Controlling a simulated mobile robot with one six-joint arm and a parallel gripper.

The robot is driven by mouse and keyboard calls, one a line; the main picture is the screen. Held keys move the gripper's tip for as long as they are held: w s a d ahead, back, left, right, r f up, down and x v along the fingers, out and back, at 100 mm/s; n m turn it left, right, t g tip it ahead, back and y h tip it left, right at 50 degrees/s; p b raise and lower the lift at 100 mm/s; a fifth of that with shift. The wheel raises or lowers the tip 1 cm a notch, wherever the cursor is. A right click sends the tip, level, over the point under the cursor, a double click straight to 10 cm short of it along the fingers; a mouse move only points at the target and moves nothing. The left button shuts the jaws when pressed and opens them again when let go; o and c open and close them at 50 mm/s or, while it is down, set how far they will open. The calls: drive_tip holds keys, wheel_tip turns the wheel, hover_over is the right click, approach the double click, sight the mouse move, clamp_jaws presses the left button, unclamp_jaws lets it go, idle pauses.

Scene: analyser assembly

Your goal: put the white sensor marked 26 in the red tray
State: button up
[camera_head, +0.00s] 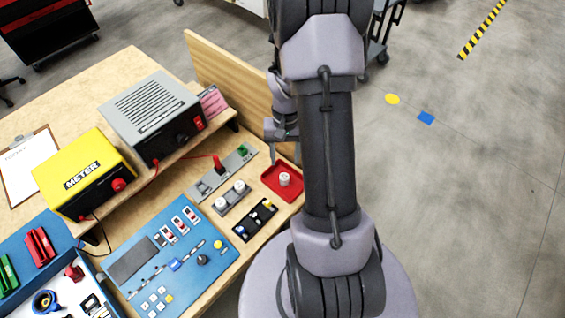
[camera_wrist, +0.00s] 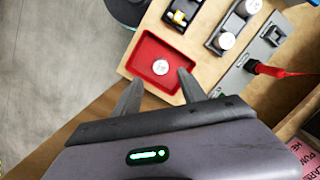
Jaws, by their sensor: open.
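A white round sensor (camera_head: 284,179) stands in the red tray (camera_head: 269,181) at the right edge of the workbench. In the wrist view the sensor (camera_wrist: 161,67) is upright on the tray floor, inside the walls of the tray (camera_wrist: 149,49). Its top has a small dark mark that I cannot read surely. My gripper (camera_wrist: 160,78) is open, its two fingers apart at the tray's near side, and nothing is between them. The sensor is a little beyond the fingertips, apart from them. In the head view my arm hides part of the gripper.
A grey holder (camera_head: 232,199) beside the tray bears two more white sensors (camera_wrist: 226,41). A black holder (camera_head: 243,229) with small parts lies near the tray. A grey strip with a red plug (camera_head: 219,165) and a wooden back panel (camera_head: 225,75) are close by.

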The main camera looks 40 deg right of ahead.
drive_tip(key=w+a+r+n+t, duration=0.1)
drive_tip(key=a+r+t, duration=0.1)
drive_tip(key=a+r, duration=0.55)
drive_tip(key=w+a+r+n+t, duration=0.1)
drive_tip(key=a+r, duration=0.4)
drive_tip(key=r, duration=0.6)
drive_tip(key=s+a+r+t+b, duration=0.1)
drive_tip(key=s+a+r+t, duration=0.1)
drive_tip(key=s+a, duration=0.3)
drive_tip(key=s+a+r+n+t+b, duration=0.1)
drive_tip(key=s+a+r+t, duration=0.1)
drive_tip(key=s+a+r, duration=0.2)
drive_tip(key=s+a, duration=0.1)
drive_tip(key=a, duration=0.2)
drive_tip(key=shift+a+r+n+y, duration=0.2)
drive_tip(key=shift+r+n+y, duration=0.1)
drive_tip(key=shift+r+y, duration=0.1)
drive_tip(key=shift+s, duration=0.1)
